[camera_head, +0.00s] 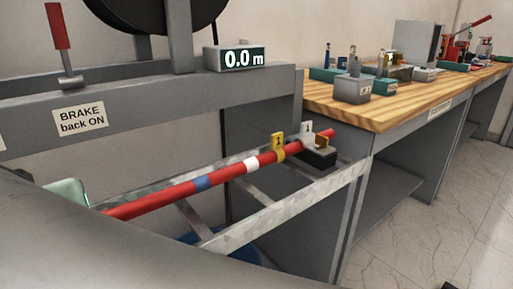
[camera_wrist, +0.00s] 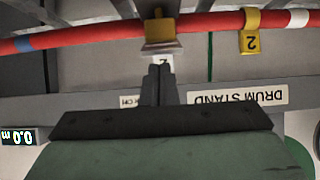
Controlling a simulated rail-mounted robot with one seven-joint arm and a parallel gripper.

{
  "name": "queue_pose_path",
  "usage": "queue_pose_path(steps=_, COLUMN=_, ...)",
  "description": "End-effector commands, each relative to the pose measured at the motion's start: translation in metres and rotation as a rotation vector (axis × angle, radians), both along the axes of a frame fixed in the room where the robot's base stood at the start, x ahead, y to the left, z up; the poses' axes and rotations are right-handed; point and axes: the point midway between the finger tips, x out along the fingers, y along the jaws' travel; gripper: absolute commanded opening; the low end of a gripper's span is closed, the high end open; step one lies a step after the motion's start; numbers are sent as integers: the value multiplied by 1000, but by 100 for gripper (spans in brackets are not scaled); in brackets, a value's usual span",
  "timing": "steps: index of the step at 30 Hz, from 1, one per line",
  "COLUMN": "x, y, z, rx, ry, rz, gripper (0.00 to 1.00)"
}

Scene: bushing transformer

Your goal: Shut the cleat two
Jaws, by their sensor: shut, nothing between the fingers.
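In the wrist view a brass-yellow cleat part (camera_wrist: 160,31) lies across the red cable (camera_wrist: 100,34). A white label (camera_wrist: 165,58), apparently reading 2, sits just below it, partly hidden by my fingers. My gripper (camera_wrist: 158,70) is shut and empty, its tips pointing at the cleat's near edge. I cannot tell whether they touch it. Whether the cleat is fully closed is also unclear. A yellow tag (camera_wrist: 250,30) marked 2 hangs on the cable to the right. The head view does not show my gripper or this cleat.
In the head view a black cleat (camera_head: 318,158) with a white tag 1 (camera_head: 306,132) stands at the cable's far end, beside a yellow tag 1 (camera_head: 278,143). Metal rails flank the cable. A wooden bench (camera_head: 400,107) stands right; a 0.0 m display (camera_head: 243,58) sits above.

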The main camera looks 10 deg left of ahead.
Motion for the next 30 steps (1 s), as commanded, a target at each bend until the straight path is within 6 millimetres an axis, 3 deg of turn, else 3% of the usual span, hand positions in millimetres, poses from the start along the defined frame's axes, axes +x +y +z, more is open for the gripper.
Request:
queue_pose_path(steps=1, x=-5, y=-6, z=10, rx=2, ry=-1, rz=-1, gripper=0)
queue_pose_path(steps=6, x=-21, y=-21, z=24, rx=1, ry=-1, rz=0, gripper=0)
queue_pose_path(steps=12, x=-24, y=-24, z=39, rx=-21, ry=22, rz=-8, gripper=0)
queue_pose_path(steps=21, x=30, y=31, z=91, rx=-285, ry=282, rz=-71, gripper=0)
queue_pose_path(steps=30, x=74, y=79, z=112, rx=-618, ry=608, rz=-87, gripper=0)
